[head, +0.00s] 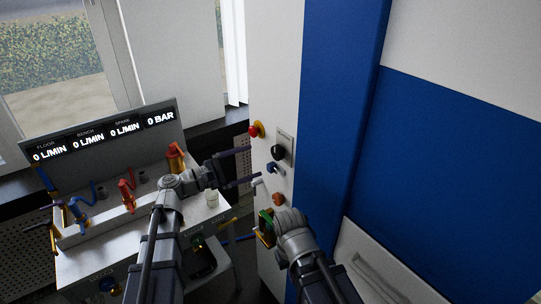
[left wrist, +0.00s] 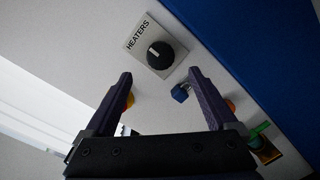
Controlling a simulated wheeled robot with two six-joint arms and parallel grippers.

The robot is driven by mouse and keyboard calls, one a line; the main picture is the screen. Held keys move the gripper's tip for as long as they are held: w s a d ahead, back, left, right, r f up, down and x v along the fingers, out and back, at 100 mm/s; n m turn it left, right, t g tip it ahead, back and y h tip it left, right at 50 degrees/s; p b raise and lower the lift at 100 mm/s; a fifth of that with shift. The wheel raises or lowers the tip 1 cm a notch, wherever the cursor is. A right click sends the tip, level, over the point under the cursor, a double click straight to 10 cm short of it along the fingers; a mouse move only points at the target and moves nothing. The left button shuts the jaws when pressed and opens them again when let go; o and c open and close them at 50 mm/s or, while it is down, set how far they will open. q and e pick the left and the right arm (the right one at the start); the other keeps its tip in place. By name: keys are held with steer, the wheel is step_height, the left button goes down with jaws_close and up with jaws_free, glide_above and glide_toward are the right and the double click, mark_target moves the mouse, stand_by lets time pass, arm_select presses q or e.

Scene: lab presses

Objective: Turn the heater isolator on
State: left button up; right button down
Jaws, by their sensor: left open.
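The heater isolator is a round black knob (head: 278,152) on a grey plate on the white cabinet side. In the left wrist view the knob (left wrist: 160,56) sits beside the word HEATERS, and its white mark points up-left toward that lettering. My left gripper (head: 254,166) is open and empty, to the left of the knob in the head view. In the left wrist view its two fingers (left wrist: 160,78) point at the plate with the knob between and beyond their tips, apart from it. My right arm reaches up at lower centre; its fingers cannot be made out.
A red button on yellow (head: 255,129) is up-left of the knob. A blue padlock-like piece (left wrist: 180,93) and an orange knob (head: 278,198) lie below it. A green-handled brass fitting (left wrist: 265,148) is lower. A bench with flow displays (head: 105,130) stands at left.

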mark_target(275, 154)
arm_select(q)
steer(key=shift+x, duration=3.9)
steer(key=shift+c, duration=0.2)
steer(key=c, duration=1.3)
